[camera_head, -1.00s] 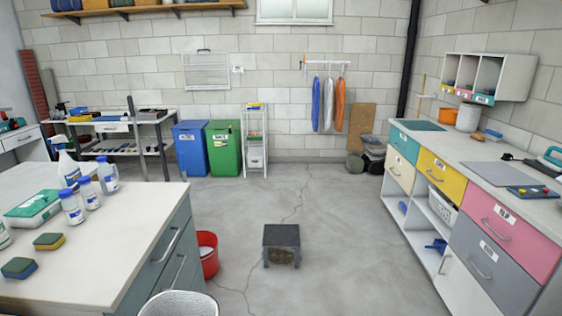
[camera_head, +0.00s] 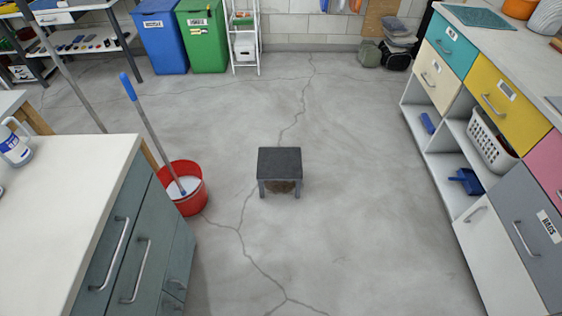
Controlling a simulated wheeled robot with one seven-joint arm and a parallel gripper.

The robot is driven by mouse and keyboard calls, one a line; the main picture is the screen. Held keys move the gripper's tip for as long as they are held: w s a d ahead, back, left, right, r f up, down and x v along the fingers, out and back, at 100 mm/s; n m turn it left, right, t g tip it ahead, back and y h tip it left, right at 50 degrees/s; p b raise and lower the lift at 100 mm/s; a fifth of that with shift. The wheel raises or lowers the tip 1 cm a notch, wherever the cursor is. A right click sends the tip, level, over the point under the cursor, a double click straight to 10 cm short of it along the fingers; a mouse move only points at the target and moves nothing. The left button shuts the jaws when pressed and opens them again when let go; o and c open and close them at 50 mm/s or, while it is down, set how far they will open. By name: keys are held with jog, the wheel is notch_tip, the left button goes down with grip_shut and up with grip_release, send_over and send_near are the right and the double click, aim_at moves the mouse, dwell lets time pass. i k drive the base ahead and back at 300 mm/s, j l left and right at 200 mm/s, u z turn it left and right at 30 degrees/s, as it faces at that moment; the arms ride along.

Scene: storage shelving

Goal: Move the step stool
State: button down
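The step stool (camera_head: 280,162) is small, dark grey and square-topped, with short legs. It stands upright on the concrete floor near the middle of the head view. Something brownish shows beneath its top, between the legs, but I cannot tell what it is. My gripper is not in view.
A red bucket (camera_head: 184,190) with a blue-handled mop stands left of the stool, beside a counter with drawers (camera_head: 125,240). A drawer cabinet (camera_head: 485,130) lines the right side. Blue (camera_head: 162,38) and green (camera_head: 204,38) bins stand behind. The floor around the stool (camera_head: 345,190) is clear.

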aim_at(274, 163)
jog(key=i, duration=1.7)
jog(key=i+u, duration=0.45)
jog(key=i+l+u, duration=0.2)
jog(key=u, duration=1)
